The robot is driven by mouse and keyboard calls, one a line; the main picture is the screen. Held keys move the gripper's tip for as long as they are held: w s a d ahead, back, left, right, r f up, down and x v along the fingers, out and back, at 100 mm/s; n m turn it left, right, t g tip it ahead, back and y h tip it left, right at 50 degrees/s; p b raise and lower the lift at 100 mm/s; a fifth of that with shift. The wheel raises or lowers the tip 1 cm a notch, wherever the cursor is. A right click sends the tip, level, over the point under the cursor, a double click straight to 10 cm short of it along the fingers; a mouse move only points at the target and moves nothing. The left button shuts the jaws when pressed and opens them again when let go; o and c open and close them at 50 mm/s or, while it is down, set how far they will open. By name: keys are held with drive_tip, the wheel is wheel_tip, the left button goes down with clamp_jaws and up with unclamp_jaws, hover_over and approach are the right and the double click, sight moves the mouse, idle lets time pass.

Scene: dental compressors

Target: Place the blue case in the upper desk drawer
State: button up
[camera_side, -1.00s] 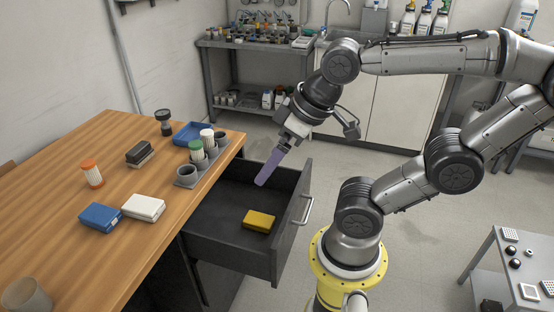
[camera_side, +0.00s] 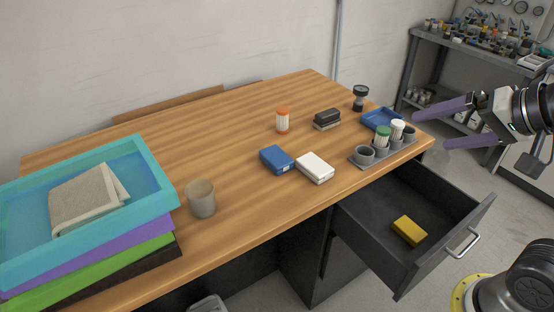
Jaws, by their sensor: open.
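The blue case (camera_side: 277,159) lies flat on the wooden desk, just left of a white case (camera_side: 315,168) and close against it. The upper desk drawer (camera_side: 424,206) is pulled out at the desk's right side. A yellow case (camera_side: 408,230) lies on its floor, with bare floor around it. My gripper (camera_side: 443,123) is at the right of the view, its two purple fingers spread apart and pointing left toward the desk. It is empty and appears above the drawer's back end, well away from the blue case.
A grey holder with cups and bottles (camera_side: 368,163) stands on the desk edge by the drawer. A blue tray (camera_side: 377,113), orange-capped bottle (camera_side: 282,120), dark-topped block (camera_side: 327,119) and grey cup (camera_side: 201,199) are also on the desk. Stacked trays (camera_side: 165,204) fill its left end.

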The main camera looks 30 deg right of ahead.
drive_tip(key=w+a+r+m+t, duration=0.1)
drive_tip(key=w+m+t, duration=0.2)
drive_tip(key=w+m, duration=0.8)
drive_tip(key=w+a+r+m+t, duration=0.2)
drive_tip(key=w+m+t, duration=0.1)
drive_tip(key=w+m, duration=0.75)
drive_tip(key=w+a+f+m+h, duration=0.15)
drive_tip(key=w+f+m, duration=0.35)
drive_tip(key=w+f, duration=0.55)
drive_tip(key=g+y, duration=0.1)
drive_tip(key=g, duration=0.1)
approach(271, 150)
drive_tip(key=v, duration=0.3)
drive_tip(key=shift+r, duration=0.1)
drive_tip(key=shift+w+a+f, duration=0.1)
drive_tip(key=shift+a+f, duration=0.1)
drive_tip(key=shift+f, duration=0.05)
drive_tip(key=x, duration=0.7)
drive_tip(key=shift+w+f, duration=0.2)
drive_tip(key=shift+w, duration=0.15)
drive_tip(key=shift+d+x, duration=0.2)
drive_tip(key=shift+x, duration=2.55)
drive_tip(key=shift+r, duration=0.1)
drive_tip(key=c, duration=1.4)
